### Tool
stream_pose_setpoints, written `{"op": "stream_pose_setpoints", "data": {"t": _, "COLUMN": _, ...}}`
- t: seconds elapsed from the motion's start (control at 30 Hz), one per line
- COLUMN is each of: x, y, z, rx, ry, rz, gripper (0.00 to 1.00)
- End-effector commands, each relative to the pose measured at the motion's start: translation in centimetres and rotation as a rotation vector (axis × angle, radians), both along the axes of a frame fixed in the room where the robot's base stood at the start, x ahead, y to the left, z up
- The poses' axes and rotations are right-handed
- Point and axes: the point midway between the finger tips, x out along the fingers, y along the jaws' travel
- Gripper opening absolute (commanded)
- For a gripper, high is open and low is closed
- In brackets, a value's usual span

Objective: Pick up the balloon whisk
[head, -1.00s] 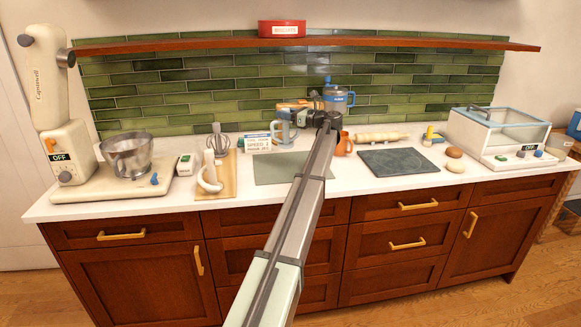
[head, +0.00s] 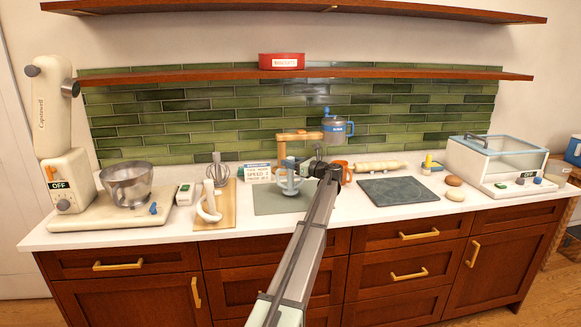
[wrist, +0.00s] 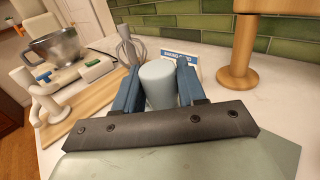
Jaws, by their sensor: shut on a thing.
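The balloon whisk (head: 217,170), with thin grey wire loops, stands near the far end of a wooden board left of the grey-green mat. Its loops also show in the wrist view (wrist: 131,46), ahead and left of my fingers. My gripper (head: 289,172) is over the mat, to the right of the whisk and apart from it. In the wrist view its blue fingers are shut on a pale grey cylindrical thing (wrist: 158,86). Only its rounded upper part shows there; I cannot tell what it is. The whisk is not between the fingers.
A white hook-shaped tool (head: 209,206) stands on the wooden board (head: 229,207) in front of the whisk. A small sign (head: 258,173), a wooden stand (head: 281,150) and an orange mug (head: 346,171) are behind the mat (head: 268,204). A mixer with a metal bowl (head: 127,184) stands left.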

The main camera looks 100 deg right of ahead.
Motion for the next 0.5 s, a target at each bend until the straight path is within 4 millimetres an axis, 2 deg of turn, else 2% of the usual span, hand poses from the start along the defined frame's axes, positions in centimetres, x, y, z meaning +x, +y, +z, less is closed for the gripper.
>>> {"op": "stream_pose_setpoints", "data": {"t": 0.1, "x": 0.01, "y": 0.02, "z": -1.18, "rx": -0.001, "ry": -0.002, "rz": 0.0, "gripper": 0.0}}
{"op": "stream_pose_setpoints", "data": {"t": 0.5, "x": 0.0, "y": 0.02, "z": -1.59, "rx": -0.001, "ry": -0.001, "rz": 0.0, "gripper": 0.0}}
